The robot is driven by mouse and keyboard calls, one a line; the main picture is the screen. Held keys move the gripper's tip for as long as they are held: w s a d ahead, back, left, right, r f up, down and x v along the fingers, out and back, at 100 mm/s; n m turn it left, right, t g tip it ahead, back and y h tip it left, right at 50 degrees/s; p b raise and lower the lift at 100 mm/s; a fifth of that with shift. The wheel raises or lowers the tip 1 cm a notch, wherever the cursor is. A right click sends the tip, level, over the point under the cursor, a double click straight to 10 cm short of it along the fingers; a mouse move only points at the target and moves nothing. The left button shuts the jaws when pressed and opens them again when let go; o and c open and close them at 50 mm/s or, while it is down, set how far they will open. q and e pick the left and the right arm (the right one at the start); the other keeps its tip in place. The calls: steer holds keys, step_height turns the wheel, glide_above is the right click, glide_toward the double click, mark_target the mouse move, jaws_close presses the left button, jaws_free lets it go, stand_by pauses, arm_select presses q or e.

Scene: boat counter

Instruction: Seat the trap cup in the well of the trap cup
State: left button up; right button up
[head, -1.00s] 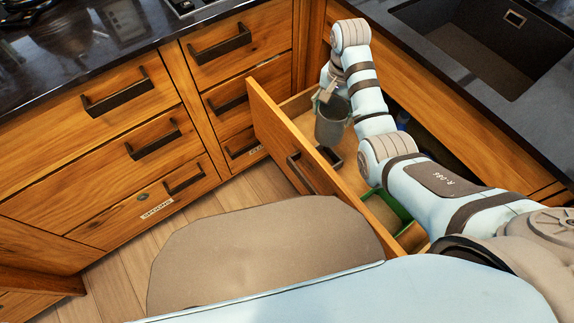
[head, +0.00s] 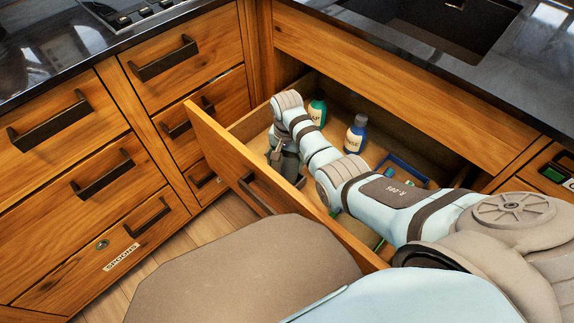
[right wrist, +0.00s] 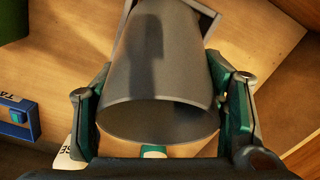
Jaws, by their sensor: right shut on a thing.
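The trap cup (right wrist: 160,75) is a dark grey, tapered cup. In the right wrist view it sits between the two green-padded fingers of my right gripper (right wrist: 162,115), which is shut on it. Its wide rim is nearest the camera. In the head view my right gripper (head: 283,160) is low inside the open drawer, behind the drawer front; the cup there is mostly hidden. A thin pale-grey square frame (right wrist: 208,18), which looks like the well's rim, shows behind the cup's far end. I cannot tell whether the cup's end is inside it. My left gripper is not in view.
In the wrist view a blue item (right wrist: 18,120) and a green one (right wrist: 12,20) lie left of the cup. Drawer walls are close.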

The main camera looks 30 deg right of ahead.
steer(key=shift+s+d+f, duration=0.15)
steer(key=shift+s+f, duration=0.05)
steer(key=shift+f, duration=0.2)
steer(key=o, duration=1.9)
steer(key=shift+d, duration=0.15)
steer(key=shift+r, duration=0.2)
steer(key=shift+w+r, duration=0.1)
